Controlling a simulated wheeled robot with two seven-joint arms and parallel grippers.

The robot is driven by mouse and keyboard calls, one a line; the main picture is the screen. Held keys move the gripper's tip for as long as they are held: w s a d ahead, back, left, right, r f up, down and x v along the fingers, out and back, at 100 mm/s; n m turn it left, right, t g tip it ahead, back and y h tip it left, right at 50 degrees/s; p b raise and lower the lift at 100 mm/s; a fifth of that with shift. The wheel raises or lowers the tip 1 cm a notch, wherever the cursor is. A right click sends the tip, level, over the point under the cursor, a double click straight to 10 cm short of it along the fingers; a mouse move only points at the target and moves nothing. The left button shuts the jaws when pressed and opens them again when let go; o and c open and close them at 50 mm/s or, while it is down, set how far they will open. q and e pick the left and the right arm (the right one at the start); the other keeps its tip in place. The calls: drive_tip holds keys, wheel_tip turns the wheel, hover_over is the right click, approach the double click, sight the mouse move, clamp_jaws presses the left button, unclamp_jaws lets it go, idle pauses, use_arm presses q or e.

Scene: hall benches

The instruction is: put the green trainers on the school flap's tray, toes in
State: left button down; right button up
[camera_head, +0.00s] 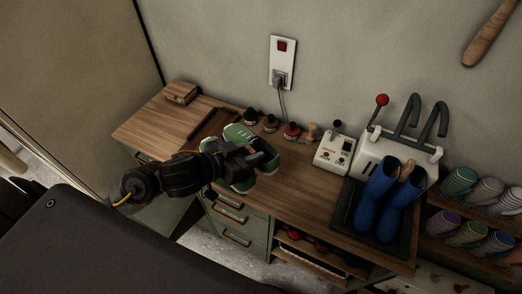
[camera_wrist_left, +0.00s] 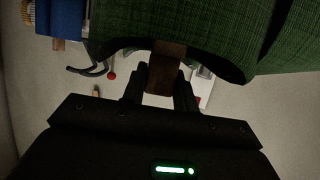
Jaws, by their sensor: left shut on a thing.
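The green trainers (camera_head: 237,132) with pale soles are over the left part of the wooden bench in the head view, partly hidden by my left gripper (camera_head: 259,157). My left gripper is shut on them. In the left wrist view its fingers (camera_wrist_left: 161,92) close on a brown strap-like piece (camera_wrist_left: 166,70) below the green fabric (camera_wrist_left: 215,35). I cannot tell whether the soles touch the bench. A dark brown tray-like piece (camera_head: 213,124) lies just behind the trainers. No school label is readable. My right gripper is out of view.
Blue boots (camera_head: 379,198) stand on a black tray (camera_head: 341,212) at a white machine (camera_head: 366,153) on the right. A control box (camera_head: 334,156) and several small knobs (camera_head: 270,123) line the back. A small wooden block (camera_head: 181,93) sits far left, beside clear bench top.

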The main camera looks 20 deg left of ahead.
sight(263, 139)
use_arm(q)
drive_tip(key=w+f, duration=0.1)
drive_tip(key=w, duration=0.1)
drive_tip(key=w+f, duration=0.1)
drive_tip(key=w, duration=0.2)
drive_tip(key=w+f, duration=0.1)
drive_tip(key=w, duration=0.1)
drive_tip(key=shift+w+f, duration=0.1)
drive_tip(key=shift+w, duration=0.05)
drive_tip(key=shift+w+d+f, duration=0.1)
drive_tip(key=shift+w+f, duration=0.8)
drive_tip(key=shift+f, duration=0.65)
drive_tip(key=shift+w+a+f, duration=0.1)
drive_tip(key=shift+w+f, duration=0.8)
drive_tip(key=shift+f, duration=0.6)
drive_tip(key=shift+w+d+f, duration=0.1)
drive_tip(key=shift+w+f, duration=0.8)
drive_tip(key=shift+f, duration=0.65)
drive_tip(key=shift+f, duration=0.1)
drive_tip(key=shift+f, duration=0.15)
drive_tip(key=c, duration=1.1)
unclamp_jaws()
